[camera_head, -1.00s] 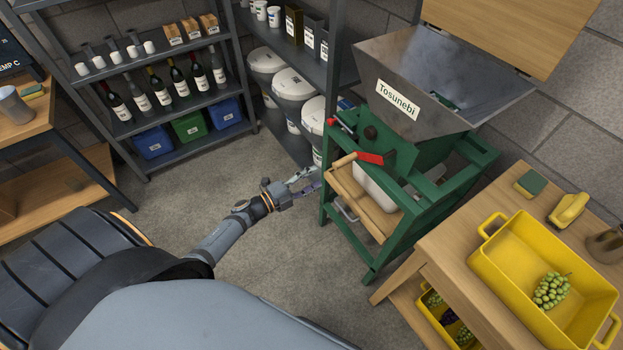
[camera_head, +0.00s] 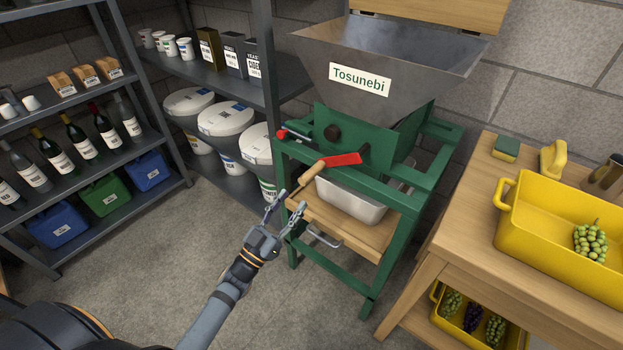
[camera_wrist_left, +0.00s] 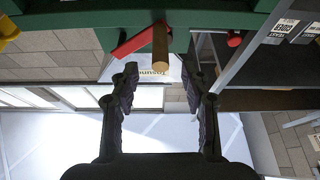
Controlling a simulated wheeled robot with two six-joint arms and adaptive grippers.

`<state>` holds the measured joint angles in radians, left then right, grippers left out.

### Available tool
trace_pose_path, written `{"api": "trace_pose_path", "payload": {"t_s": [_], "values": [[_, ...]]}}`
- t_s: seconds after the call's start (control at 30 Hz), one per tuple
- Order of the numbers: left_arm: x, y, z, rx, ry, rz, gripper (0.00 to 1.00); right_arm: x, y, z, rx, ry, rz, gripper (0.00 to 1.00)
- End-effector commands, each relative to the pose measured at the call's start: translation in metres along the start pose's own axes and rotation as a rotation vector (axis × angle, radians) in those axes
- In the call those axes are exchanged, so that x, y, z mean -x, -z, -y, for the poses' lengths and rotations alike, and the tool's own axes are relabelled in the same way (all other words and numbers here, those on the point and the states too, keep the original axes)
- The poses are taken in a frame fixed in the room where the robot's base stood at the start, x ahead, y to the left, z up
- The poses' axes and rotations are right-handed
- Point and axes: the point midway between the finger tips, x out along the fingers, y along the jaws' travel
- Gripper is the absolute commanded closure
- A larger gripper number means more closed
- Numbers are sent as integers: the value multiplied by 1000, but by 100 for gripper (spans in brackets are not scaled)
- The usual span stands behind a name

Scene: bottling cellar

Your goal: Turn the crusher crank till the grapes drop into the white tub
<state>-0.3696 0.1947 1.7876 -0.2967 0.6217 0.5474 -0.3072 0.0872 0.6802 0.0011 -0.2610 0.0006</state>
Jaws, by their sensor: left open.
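The grey metal hopper (camera_head: 375,75), labelled Tosunebi, sits on the green crusher frame (camera_head: 410,198). The crank has a red arm (camera_head: 343,159) and a wooden handle (camera_head: 312,174), pointing left and slightly down. A pale, greyish tub (camera_head: 350,203) stands on the wooden shelf under the crusher; its contents are hidden. My left gripper (camera_head: 284,208) is open and empty, just below and left of the handle, apart from it. In the left wrist view the handle (camera_wrist_left: 160,48) shows beyond and between the open fingertips (camera_wrist_left: 161,85). My right gripper is not in view.
A wooden table (camera_head: 462,230) at right holds a yellow crate (camera_head: 530,232) with green grapes (camera_head: 590,241). A metal drawer-like handle (camera_head: 322,236) juts from the crusher's lower front. Shelving (camera_head: 262,120) with lidded buckets stands behind left. The floor before the crusher is clear.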

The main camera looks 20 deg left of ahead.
Motion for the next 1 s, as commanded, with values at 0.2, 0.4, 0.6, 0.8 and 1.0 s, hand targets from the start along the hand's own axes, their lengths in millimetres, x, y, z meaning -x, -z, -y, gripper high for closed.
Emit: {"api": "trace_pose_path", "payload": {"t_s": [0.2, 0.4, 0.6, 0.8, 1.0], "values": [[-43, 3, 0, -4, 1, -6, 53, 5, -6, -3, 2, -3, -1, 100], [-81, 2, 0, -4, 0, -3, 53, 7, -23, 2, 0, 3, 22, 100], [-99, 0, 0, -4, 0, 1, 53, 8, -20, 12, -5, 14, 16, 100], [-100, 0, 0, -5, -1, 1, 53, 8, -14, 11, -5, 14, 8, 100], [-100, 0, 0, -5, -1, 1, 71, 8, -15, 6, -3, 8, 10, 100]]}}
